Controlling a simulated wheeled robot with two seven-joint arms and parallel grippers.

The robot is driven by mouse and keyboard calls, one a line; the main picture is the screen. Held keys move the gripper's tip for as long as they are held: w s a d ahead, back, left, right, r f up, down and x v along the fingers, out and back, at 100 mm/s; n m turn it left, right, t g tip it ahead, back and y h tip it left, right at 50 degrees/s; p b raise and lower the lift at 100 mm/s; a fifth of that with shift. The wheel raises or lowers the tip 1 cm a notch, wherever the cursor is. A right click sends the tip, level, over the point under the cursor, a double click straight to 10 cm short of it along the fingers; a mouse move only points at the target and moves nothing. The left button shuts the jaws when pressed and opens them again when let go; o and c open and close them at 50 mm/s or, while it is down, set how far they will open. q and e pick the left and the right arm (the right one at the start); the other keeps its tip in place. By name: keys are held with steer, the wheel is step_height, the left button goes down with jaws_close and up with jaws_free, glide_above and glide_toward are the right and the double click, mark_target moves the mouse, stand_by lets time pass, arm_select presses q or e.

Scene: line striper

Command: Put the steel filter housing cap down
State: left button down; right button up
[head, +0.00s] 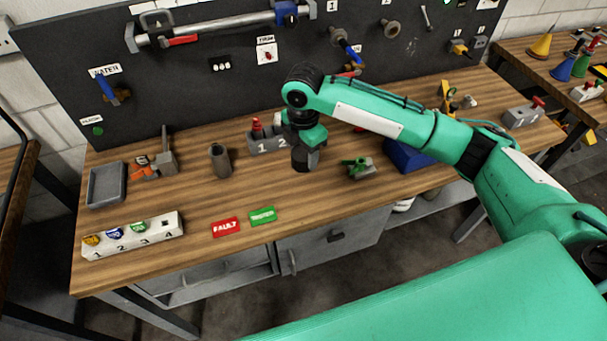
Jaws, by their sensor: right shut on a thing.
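My right gripper (307,160) hangs above the middle of the wooden workbench, pointing down, with its arm coming in from the right. It is shut on a small dark grey thing, which I take to be the steel filter housing cap. The fingers and wrist mostly hide it, and its outline blends with them. A dark grey-brown upright cylinder (220,160), possibly the filter housing, stands on the bench to the left of the gripper. My left gripper is not in view.
Red (225,227) and green (263,215) labels lie in front. A grey tray (106,186) and white numbered rack (133,237) are left.

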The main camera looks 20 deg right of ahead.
step_height(320, 180, down, 6)
steer(key=shift+f+p, duration=0.15)
steer(key=shift+p, duration=0.4)
step_height(320, 180, down, 3)
steer(key=shift+f+p, duration=0.15)
steer(key=shift+p, duration=0.35)
steer(key=shift+f, duration=0.4)
steer(key=shift+f, duration=0.15)
steer(key=o, duration=1.2)
steer(key=shift+c, duration=0.2)
step_height(320, 180, up, 12)
steer(key=b, duration=0.3)
steer(key=shift+r+b, duration=0.2)
steer(key=shift+b, duration=0.15)
